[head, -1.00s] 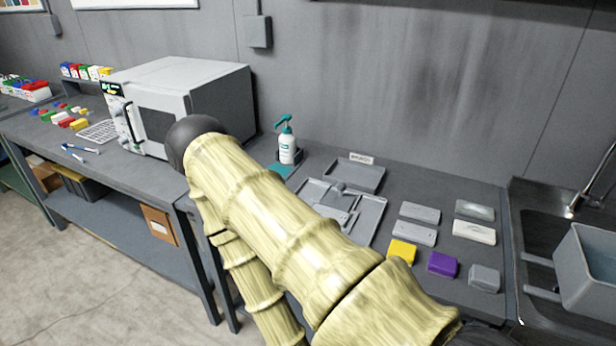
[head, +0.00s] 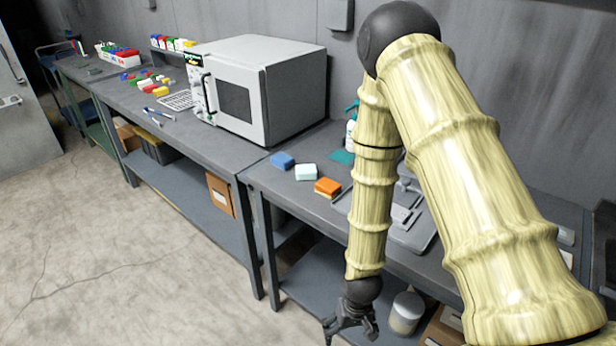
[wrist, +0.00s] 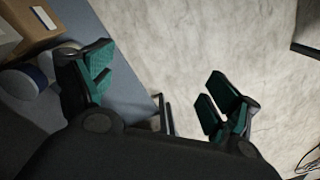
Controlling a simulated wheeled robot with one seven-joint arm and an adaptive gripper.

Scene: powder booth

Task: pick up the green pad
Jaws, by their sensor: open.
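My gripper (head: 350,328) hangs low in front of the bench, below the bench top and well apart from the pads. In the wrist view, my gripper (wrist: 155,95) is open and empty, its green-faced fingers spread above floor and shelf. No pad on the bench shows in the wrist view.
A pump bottle (head: 350,134) is partly hidden by my arm. A grey microwave-like oven (head: 262,90) stands left of the pads. Under the bench are a lower shelf, a white tub (head: 405,312) and cardboard boxes. The floor (head: 150,270) at left is clear.

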